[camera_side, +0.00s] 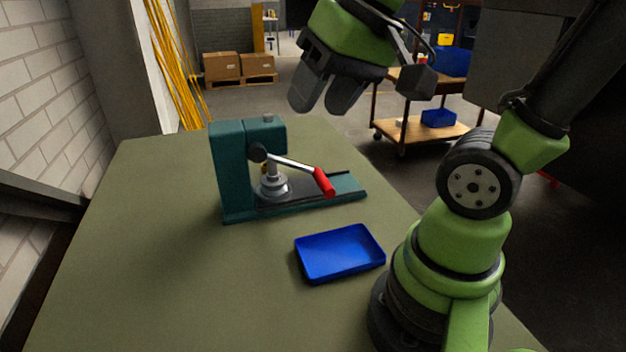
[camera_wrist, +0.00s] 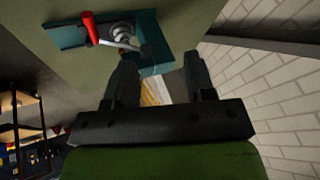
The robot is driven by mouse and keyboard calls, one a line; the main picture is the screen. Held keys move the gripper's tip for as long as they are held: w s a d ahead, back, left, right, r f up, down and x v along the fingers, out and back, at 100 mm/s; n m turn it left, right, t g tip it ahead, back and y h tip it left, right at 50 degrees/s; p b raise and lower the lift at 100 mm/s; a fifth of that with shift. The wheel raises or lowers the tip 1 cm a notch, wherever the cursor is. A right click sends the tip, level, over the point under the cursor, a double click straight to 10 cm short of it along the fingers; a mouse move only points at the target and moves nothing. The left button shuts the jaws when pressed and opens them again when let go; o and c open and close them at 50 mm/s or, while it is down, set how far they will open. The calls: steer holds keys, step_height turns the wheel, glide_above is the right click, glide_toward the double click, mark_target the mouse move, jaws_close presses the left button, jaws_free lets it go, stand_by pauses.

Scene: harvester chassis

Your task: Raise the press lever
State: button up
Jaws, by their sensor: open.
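A teal press (camera_side: 232,165) stands on the green table. Its lever has a metal rod and a red handle (camera_side: 324,181), and slopes down to the right, with the handle low over the press base (camera_side: 345,188). My gripper (camera_side: 325,102) is open and empty, high above and behind the right part of the press, well apart from the lever. In the wrist view the two fingers (camera_wrist: 160,75) are spread. There the red handle (camera_wrist: 90,28) and the press (camera_wrist: 65,34) show at the upper left, beyond the left finger.
An empty blue tray (camera_side: 340,252) lies on the table (camera_side: 150,270) in front of the press. The table is bare left of the press. A white brick wall (camera_side: 35,90) runs along the left. A shelf cart (camera_side: 415,128) stands behind, off the table.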

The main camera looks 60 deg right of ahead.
steer(key=w+d+f+m+g, duration=0.25)
steer(key=w+d+f, duration=0.2)
steer(key=d, duration=0.45)
steer(key=m+g, duration=0.1)
glide_toward(326, 181)
steer(key=shift+y, duration=0.3)
steer(key=x, duration=0.9)
steer(key=shift+d+f, duration=0.3)
jaws_close()
